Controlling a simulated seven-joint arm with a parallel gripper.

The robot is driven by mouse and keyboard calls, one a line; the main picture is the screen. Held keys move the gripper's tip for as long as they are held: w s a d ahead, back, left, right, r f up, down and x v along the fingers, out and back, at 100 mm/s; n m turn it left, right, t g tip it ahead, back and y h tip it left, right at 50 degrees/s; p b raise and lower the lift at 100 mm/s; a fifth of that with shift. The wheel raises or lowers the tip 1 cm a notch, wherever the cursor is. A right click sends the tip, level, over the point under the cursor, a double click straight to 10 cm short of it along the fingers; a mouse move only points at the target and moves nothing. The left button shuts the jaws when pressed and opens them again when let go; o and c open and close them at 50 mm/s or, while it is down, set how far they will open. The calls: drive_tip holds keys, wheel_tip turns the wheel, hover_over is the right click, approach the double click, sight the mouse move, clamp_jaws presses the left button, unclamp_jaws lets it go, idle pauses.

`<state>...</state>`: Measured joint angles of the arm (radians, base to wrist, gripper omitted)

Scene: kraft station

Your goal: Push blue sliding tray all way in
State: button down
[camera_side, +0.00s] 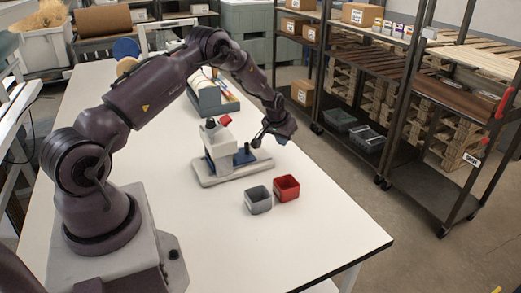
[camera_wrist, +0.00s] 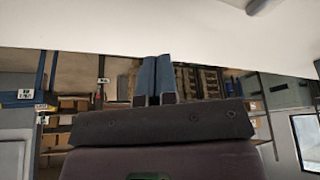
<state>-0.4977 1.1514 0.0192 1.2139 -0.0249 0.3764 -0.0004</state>
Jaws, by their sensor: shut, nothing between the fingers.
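A small fixture (camera_side: 205,181) with a grey base stands on the white table, carrying a light upright block with a red part on top. The blue sliding tray (camera_side: 243,159) shows low at the right side of the block, with a small dark upright piece by it. How far it sticks out is too small to tell. My gripper (camera_side: 257,143) is just right of and above the tray; I cannot tell whether it touches. In the wrist view my gripper's two blue-grey fingers (camera_wrist: 154,78) are together with nothing between them. The tray is not recognisable there.
A grey open bin (camera_side: 258,200) and a red open bin (camera_side: 286,188) stand in front of the fixture. A grey-green box (camera_side: 212,100) with papers is behind it. The white table (camera_side: 330,240) is clear at front right. Shelving racks stand beyond the table.

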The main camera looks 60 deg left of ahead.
drive_tip(key=shift+w, duration=0.35)
drive_tip(key=shift+r, duration=0.15)
wheel_tip(320, 180, up, 7)
idle(0.6)
drive_tip(key=shift+f, duration=0.2)
